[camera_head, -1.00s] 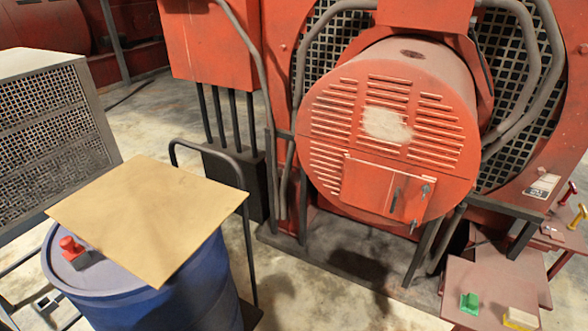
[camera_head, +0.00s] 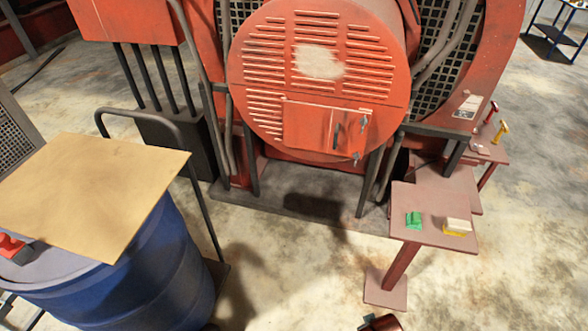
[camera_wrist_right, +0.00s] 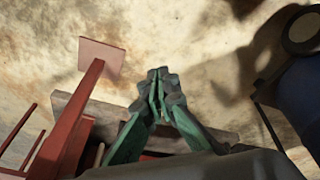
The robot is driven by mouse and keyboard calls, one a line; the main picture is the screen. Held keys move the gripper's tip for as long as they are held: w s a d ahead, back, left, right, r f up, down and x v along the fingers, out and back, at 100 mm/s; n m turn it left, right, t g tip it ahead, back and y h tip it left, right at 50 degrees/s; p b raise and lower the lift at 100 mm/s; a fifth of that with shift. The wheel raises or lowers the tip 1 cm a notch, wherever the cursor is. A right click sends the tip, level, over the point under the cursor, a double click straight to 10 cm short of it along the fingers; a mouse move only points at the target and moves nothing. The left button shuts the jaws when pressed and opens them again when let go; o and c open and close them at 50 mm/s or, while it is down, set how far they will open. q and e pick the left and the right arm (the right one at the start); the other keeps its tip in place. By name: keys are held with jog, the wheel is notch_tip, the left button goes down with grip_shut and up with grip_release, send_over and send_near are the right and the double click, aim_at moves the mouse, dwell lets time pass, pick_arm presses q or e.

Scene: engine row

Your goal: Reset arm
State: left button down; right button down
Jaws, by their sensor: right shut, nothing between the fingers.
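My right gripper (camera_wrist_right: 160,82) shows in the right wrist view, with green fingers and dark tips. Its fingertips are together with nothing between them, above the concrete floor. A red stand's post (camera_wrist_right: 78,125) and square foot lie to its left in that view, apart from it. My left gripper is in neither view now. In the head view neither gripper can be made out. A dark reddish piece is cut off at the bottom edge, and I cannot tell what it is.
A blue drum (camera_head: 150,275) with a tan board (camera_head: 90,195) on top stands at left. A big red engine (camera_head: 320,75) fills the back. A small red stand (camera_head: 432,232) holds a green piece (camera_head: 414,220) and a yellow-white piece (camera_head: 456,227).

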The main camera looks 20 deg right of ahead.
jog(key=s+a+f+g, duration=0.1)
jog(key=s+f, duration=0.3)
jog(key=f, duration=0.8)
jog(key=s+f, duration=0.4)
jog(key=f, duration=0.9)
jog(key=s+f+n+g, duration=0.1)
jog(key=s+f, duration=1)
jog(key=s, duration=0.5)
jog(key=shift+y, duration=0.3)
jog(key=shift+d, duration=0.1)
